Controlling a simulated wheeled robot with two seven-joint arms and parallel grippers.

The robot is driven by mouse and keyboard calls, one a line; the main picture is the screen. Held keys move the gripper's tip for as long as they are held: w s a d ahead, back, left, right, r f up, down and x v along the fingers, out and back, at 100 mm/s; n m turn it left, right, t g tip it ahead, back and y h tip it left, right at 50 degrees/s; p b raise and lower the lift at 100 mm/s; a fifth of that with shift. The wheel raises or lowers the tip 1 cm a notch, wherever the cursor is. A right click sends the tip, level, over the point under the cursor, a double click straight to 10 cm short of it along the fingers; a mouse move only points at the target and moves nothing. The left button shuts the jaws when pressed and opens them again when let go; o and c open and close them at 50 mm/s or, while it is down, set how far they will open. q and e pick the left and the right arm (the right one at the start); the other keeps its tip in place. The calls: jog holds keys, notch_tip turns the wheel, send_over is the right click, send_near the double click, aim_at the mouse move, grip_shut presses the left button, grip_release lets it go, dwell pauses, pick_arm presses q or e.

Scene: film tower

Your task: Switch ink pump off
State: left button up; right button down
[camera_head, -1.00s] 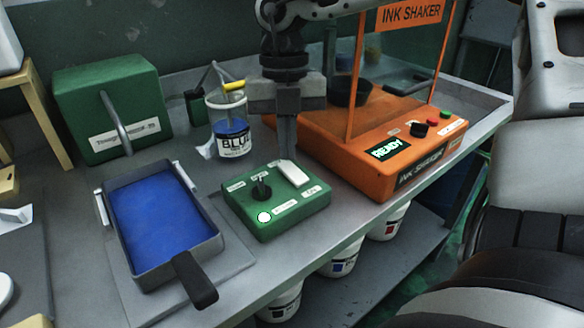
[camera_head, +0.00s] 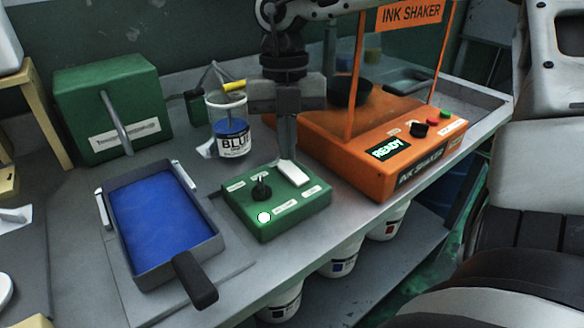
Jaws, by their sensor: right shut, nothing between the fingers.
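The green control box (camera_head: 285,213) sits on the grey bench in the middle. On its top are a black knob or lever (camera_head: 261,189), a white rocker switch (camera_head: 294,173), a round white button or lamp (camera_head: 264,217) and small labels too small to read. My right gripper (camera_head: 288,156) comes down from above, shut and empty. Its fingertips are at the back end of the white switch; I cannot tell whether they touch it. My left gripper is not in view.
The orange ink shaker (camera_head: 350,165) stands close on the right. A jar of blue ink (camera_head: 231,139) stands behind the box. A tray of blue ink (camera_head: 167,217) lies left, its handle pointing forward. A green machine (camera_head: 112,105) is at the back left. White buckets (camera_head: 341,259) stand below the bench.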

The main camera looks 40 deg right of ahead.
aim_at(287, 165)
jog(key=shift+f+b, duration=0.85)
jog(key=shift+f, duration=0.1)
dwell(0.3)
jog(key=shift+r, duration=0.1)
jog(key=shift+r+p, duration=2.25)
jog(key=shift+r, duration=1.25)
